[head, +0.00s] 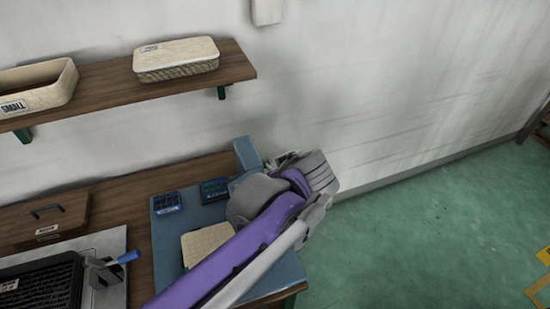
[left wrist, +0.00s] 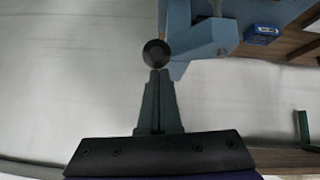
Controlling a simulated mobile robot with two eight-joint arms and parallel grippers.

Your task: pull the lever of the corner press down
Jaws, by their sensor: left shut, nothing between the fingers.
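The blue corner press (head: 247,153) stands at the back right corner of the bench, mostly hidden behind my purple left arm in the head view. In the left wrist view its blue body (left wrist: 205,38) fills the top middle, and a round black knob (left wrist: 155,53), apparently the lever's end, shows right at my fingertips. My left gripper (left wrist: 157,74) is shut and empty, its tips at the knob's edge; I cannot tell whether they touch it. In the head view the gripper (head: 288,156) is largely hidden by its own wrist. My right gripper is not in view.
A blue board (head: 172,232) holds two small dark blue boxes (head: 166,203) and a beige panel (head: 205,244). A clamp with a blue handle (head: 128,257) stands left. A wall shelf (head: 110,92) carries two beige containers. Green floor (head: 440,220) is open right.

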